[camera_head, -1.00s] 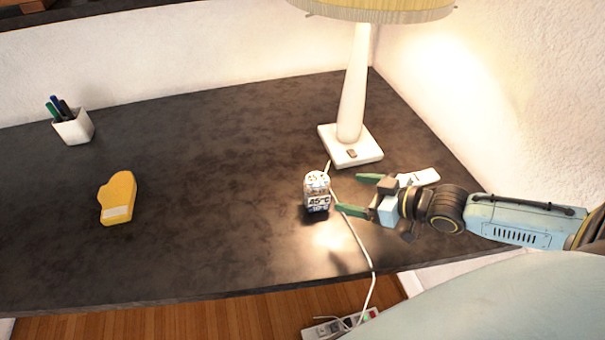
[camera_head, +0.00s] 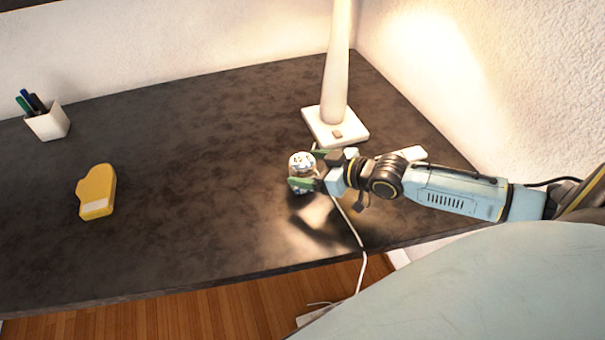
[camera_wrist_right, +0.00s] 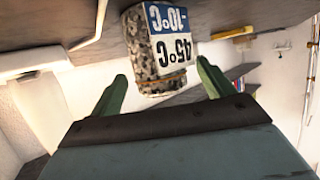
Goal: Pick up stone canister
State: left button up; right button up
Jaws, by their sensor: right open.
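The stone canister (camera_head: 301,163) is a small speckled jar on the dark desk, in front of the lamp base. In the right wrist view the canister (camera_wrist_right: 156,62) shows grey pebbles and a white and blue label reading 45°C and -10°C, upside down in the picture. My right gripper (camera_head: 306,169) is open, with its green fingers at the canister. In the right wrist view, the fingers (camera_wrist_right: 160,84) stand on either side of the canister's near part, with gaps visible. In the head view the gripper hides part of the canister. My left gripper is not in view.
A white lamp (camera_head: 335,125) stands just behind the canister, and its cord (camera_head: 350,225) runs over the desk's front edge. A white object (camera_head: 409,153) lies behind my right arm. A yellow item (camera_head: 97,192) and a pen cup (camera_head: 48,122) are at left. The desk's middle is clear.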

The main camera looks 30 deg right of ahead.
jog(key=x, duration=0.3)
jog(key=shift+w+a+f+b, duration=0.15)
jog(key=shift+w+f+b, duration=0.1)
jog(key=shift+b, duration=0.15)
jog(key=shift+w+a, duration=0.15)
jog(key=shift+w, duration=0.05)
jog(key=c, duration=0.7)
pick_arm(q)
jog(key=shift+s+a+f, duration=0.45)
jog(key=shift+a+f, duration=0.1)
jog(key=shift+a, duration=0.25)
pick_arm(e)
jog(key=c, duration=0.7)
